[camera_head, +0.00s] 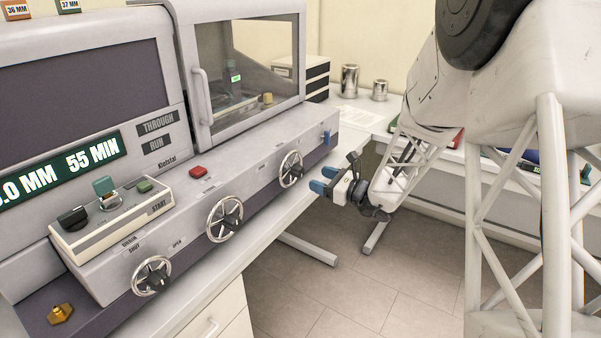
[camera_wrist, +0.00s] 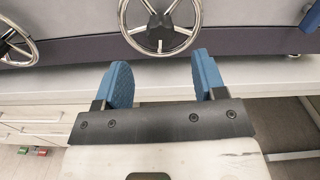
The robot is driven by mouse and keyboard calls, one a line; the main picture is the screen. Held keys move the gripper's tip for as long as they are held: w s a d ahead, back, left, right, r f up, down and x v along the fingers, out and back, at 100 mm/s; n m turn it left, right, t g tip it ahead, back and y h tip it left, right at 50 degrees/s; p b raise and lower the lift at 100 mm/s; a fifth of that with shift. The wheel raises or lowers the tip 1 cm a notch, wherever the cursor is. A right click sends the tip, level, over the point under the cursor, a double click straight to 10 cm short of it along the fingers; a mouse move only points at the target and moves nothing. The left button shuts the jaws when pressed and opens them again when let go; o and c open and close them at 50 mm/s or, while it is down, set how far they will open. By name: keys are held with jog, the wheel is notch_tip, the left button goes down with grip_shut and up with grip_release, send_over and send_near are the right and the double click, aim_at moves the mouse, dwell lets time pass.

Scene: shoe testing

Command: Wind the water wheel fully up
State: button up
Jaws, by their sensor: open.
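I cannot tell which is the water wheel, as most labels are too small to read. My gripper (camera_head: 323,180) is open and empty, just right of the right wheel and apart from it. In the wrist view, a wheel (camera_wrist: 160,38) lies ahead of and between the blue fingertips of my gripper (camera_wrist: 162,70), its upper part cut off. Another wheel (camera_wrist: 14,45) is at the left edge.
A control box (camera_head: 112,215) with knobs and a green START button stands at left. A red button (camera_head: 198,172) sits on the sloped front. A blue part (camera_head: 326,137) is at the machine's right end. The bench edge runs below the wheels; floor space is open beyond.

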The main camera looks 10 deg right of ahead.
aim_at(302, 173)
dwell(0.3)
jog(key=shift+x, duration=3.9)
jog(key=c, duration=0.9)
jog(key=shift+m, duration=0.5)
jog(key=m, duration=0.9)
jog(key=shift+f, duration=0.15)
